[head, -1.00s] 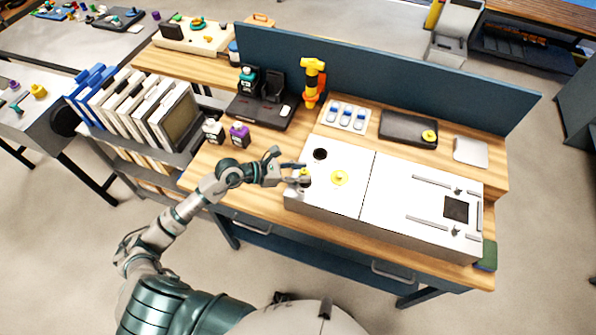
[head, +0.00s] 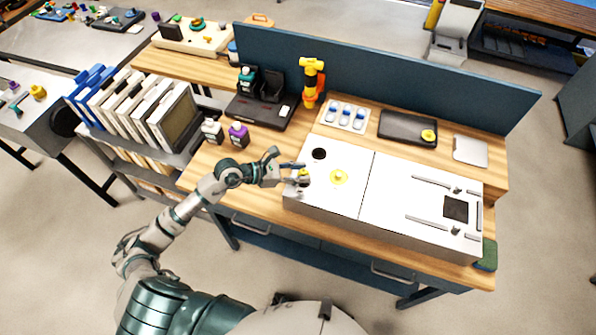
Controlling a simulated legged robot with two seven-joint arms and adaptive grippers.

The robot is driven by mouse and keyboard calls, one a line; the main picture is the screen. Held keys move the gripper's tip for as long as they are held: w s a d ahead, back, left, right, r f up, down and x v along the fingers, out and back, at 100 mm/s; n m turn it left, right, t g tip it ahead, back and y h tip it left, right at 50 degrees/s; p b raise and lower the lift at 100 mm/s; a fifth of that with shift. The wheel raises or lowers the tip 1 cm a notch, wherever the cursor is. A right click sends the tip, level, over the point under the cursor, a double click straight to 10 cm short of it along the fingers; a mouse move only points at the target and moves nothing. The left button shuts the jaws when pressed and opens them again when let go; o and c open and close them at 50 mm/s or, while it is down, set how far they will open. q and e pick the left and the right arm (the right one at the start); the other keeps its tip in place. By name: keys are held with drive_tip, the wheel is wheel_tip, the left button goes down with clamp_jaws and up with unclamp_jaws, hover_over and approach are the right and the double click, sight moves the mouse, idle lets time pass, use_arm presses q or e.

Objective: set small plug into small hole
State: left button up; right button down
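My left gripper (head: 298,174) reaches in from the left over the left edge of the white box (head: 330,207). Its fingers appear closed around a small yellow plug (head: 304,173), low over the box top. The fingers hide the plug's underside, and I cannot tell whether it sits in a hole. A round dark hole (head: 319,154) is open at the back left of the box top. A larger yellow plug (head: 339,177) is on the box top to the right of the gripper. My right gripper is not in view.
A black tray (head: 400,128) with another yellow plug (head: 428,135) lies behind the box. A white tray with blue-and-white pieces (head: 346,116) and a yellow-orange tool (head: 312,80) stand further left. Small white and purple bottles (head: 239,134) stand left of the gripper.

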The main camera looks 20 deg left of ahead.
use_arm(q)
drive_tip(key=shift+o, duration=0.8)
drive_tip(key=shift+d, duration=0.1)
drive_tip(key=shift+s+a+r, duration=0.1)
drive_tip(key=shift+s+a, duration=0.2)
drive_tip(key=shift+a, duration=0.4)
drive_tip(key=shift+s+a+r, duration=0.3)
drive_tip(key=shift+s+a, duration=0.05)
drive_tip(key=shift+a, duration=0.2)
drive_tip(key=b+v, duration=0.2)
drive_tip(key=v, duration=0.6)
drive_tip(key=shift+b, duration=0.3)
drive_tip(key=shift+s+a+r, duration=0.1)
drive_tip(key=shift+r, duration=0.05)
